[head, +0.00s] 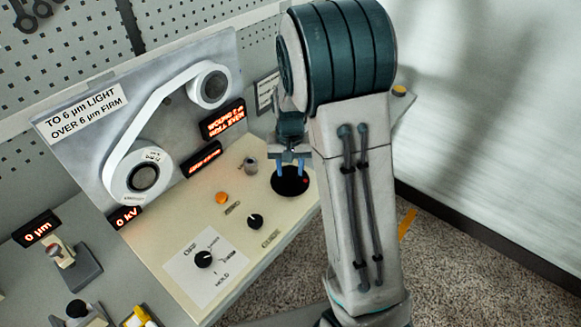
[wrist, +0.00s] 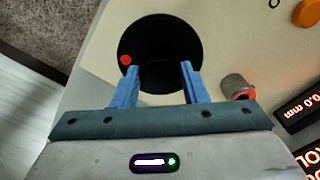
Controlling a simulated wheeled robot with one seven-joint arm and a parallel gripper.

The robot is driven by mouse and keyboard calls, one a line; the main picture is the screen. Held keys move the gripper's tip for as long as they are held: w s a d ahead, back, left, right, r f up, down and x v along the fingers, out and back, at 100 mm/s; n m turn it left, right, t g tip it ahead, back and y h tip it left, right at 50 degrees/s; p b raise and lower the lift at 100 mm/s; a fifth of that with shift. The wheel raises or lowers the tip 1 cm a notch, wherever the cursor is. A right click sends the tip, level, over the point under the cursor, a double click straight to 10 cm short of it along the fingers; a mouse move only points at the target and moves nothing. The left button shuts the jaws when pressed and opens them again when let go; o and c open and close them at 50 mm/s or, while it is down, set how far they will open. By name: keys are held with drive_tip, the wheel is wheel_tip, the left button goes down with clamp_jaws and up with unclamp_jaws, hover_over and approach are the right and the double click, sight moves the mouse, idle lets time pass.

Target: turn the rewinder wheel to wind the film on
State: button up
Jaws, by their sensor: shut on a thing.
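The rewinder wheel (head: 291,184) is a black disc with a red dot, set in the cream console top. It also shows in the wrist view (wrist: 160,35), with the red dot at its left edge. My gripper (head: 290,171) points down over it, its blue fingers apart at the wheel. In the wrist view my gripper (wrist: 160,68) has its fingertips over the wheel's near part; the gripped part is dark and hard to make out. White film (head: 155,101) runs between an upper reel (head: 222,88) and a lower reel (head: 120,184) on the grey panel.
A grey knob (head: 250,164) stands close to the wheel. An orange button (head: 222,198), a black knob (head: 255,221) and a selector dial (head: 204,259) lie nearer. Lit displays include one reading 0 kV (head: 125,217). Small devices (head: 78,270) stand at lower left.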

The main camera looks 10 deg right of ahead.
sight(289, 170)
drive_tip(key=m, duration=0.5)
drive_tip(key=shift+r+m, duration=0.1)
drive_tip(key=shift+m, duration=0.2)
drive_tip(key=m+p, duration=0.1)
drive_tip(key=m, duration=0.3)
drive_tip(key=shift+w+m, duration=0.1)
drive_tip(key=shift+m, duration=0.2)
drive_tip(key=o, duration=1)
drive_tip(key=shift+c, duration=0.2)
wheel_tip(289, 170, up, 14)
drive_tip(key=shift+a, duration=0.1)
